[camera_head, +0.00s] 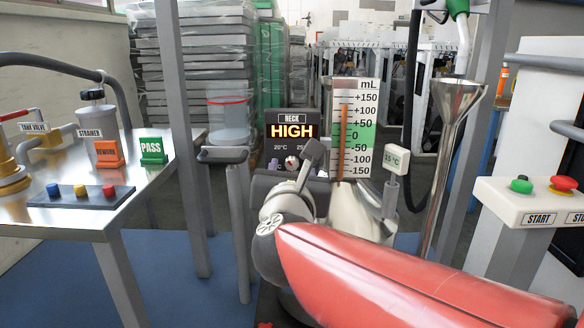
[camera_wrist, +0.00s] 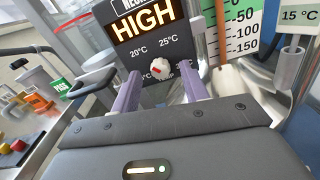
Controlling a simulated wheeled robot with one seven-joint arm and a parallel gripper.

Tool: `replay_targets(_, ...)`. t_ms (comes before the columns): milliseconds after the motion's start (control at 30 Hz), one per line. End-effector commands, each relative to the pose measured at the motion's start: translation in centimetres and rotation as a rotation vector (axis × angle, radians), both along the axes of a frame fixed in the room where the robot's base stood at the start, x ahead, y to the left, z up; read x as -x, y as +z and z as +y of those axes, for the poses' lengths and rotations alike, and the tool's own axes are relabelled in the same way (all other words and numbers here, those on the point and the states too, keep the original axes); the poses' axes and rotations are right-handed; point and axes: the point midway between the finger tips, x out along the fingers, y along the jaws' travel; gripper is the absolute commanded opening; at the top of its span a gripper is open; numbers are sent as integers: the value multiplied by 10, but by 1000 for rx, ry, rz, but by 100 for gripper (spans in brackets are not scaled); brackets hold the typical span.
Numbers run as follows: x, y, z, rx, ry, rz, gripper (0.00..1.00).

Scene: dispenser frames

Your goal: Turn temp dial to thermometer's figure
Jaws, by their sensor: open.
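The temp dial (camera_wrist: 160,69) is a round white knob with a red mark on the dark panel below the lit HIGH display (camera_wrist: 143,24). Labels 20°C and 25°C show above it; the lower labels are partly hidden. The red mark sits toward the knob's left side; its exact heading is hard to tell. In the head view the dial (camera_head: 291,163) is small. The thermometer (camera_wrist: 301,17) reads 15 °C and also shows in the head view (camera_head: 397,160). My gripper (camera_wrist: 162,80) is open, its fingers either side of the dial in the picture; contact cannot be told.
A mL gauge board (camera_head: 367,125) stands right of the display, with a metal funnel (camera_head: 455,100) beyond. A table (camera_head: 90,218) with PASS and REWORK blocks is at left. A START button box (camera_head: 530,200) is at right.

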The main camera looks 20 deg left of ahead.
Motion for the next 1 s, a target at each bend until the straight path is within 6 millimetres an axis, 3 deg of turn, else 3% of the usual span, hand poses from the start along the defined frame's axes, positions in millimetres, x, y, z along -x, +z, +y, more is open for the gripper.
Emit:
replay_targets(333,-5,0,1,1,0,0,43)
replay_targets(667,-5,0,1,1,0,0,0)
replay_targets(1000,-5,-1,1,48,0,-13,0)
